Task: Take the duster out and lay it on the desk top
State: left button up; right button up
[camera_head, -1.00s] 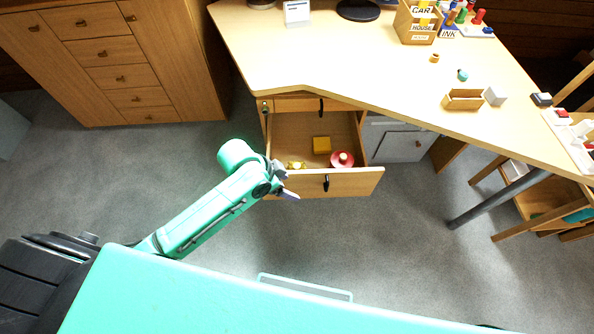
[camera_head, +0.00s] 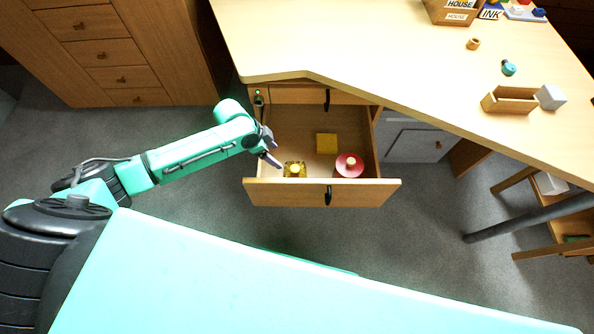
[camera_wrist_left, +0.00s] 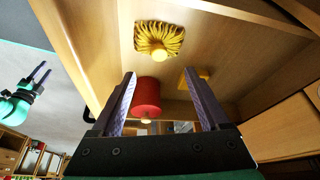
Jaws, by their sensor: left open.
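The duster is a yellow fringed pad with a pale round knob (camera_wrist_left: 160,38) in the left wrist view. In the head view the duster (camera_head: 295,169) lies on the open drawer's floor (camera_head: 290,125), near its front panel. My left gripper (camera_head: 269,151) is open and empty at the drawer's left side, just left of the duster. In the left wrist view its fingers (camera_wrist_left: 160,75) are apart, with the duster beyond their tips and not between them. My right gripper (camera_wrist_left: 40,76) shows small at the left of that view, its fingers apart and empty. The desk top (camera_head: 400,60) is above the drawer.
A red round thing with a pale knob (camera_head: 349,165) and a yellow block (camera_head: 327,143) share the drawer. A wooden box (camera_head: 510,101), a white block (camera_head: 550,97) and a teal item (camera_head: 508,68) stand on the desk's right. The desk's left part is clear.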

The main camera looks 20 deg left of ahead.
aim_at(294, 168)
pick_arm(q)
jog(key=b+x, duration=0.1)
jog(key=x, duration=0.3)
jog(key=b+x, duration=0.1)
jog(key=x, duration=0.4)
jog(key=d+b+x, duration=0.1)
jog(key=b+x, duration=0.1)
jog(key=x, duration=0.3)
jog(key=shift+w+r, duration=0.1)
jog(key=shift+r, duration=0.15)
grip_shut()
